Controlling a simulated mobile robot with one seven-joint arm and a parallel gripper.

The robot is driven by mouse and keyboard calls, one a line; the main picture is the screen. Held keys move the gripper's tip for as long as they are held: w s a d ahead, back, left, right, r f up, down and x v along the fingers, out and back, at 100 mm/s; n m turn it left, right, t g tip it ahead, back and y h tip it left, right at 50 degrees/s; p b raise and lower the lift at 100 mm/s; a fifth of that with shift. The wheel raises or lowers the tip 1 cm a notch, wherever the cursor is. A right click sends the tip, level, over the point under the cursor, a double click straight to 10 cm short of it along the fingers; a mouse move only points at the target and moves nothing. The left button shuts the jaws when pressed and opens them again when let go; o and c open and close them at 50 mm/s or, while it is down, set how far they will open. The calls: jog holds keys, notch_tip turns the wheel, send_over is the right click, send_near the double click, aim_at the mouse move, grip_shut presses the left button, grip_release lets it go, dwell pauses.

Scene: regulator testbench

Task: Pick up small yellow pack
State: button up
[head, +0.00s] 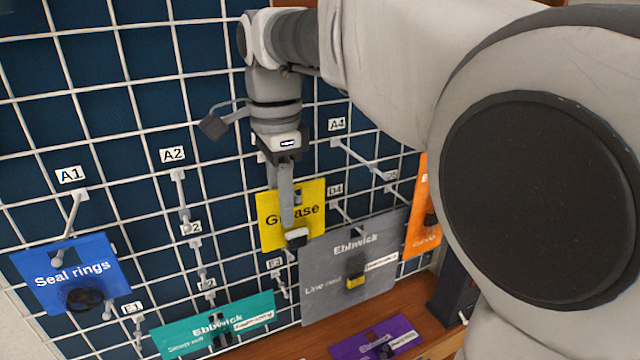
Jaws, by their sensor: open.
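The small yellow pack (310,216) hangs on the wire grid near the middle of the head view, with dark lettering that reads as "Grease". My gripper (293,236) points down in front of it and covers part of its left half and some letters. The jaws are open. One pale finger with a light tip shows clearly; the other is hard to make out. I cannot tell whether the fingers touch the pack or stand on both sides of it. The hook behind it is mostly hidden.
A blue Seal rings pack (60,275) hangs at the left. A teal pack (180,341) hangs lower, a large grey pack (325,265) just right and below, and an orange pack (421,210) further right. A purple pack (377,340) is low. Bare hooks project at A2 and A4.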

grip_shut()
dwell(1.4)
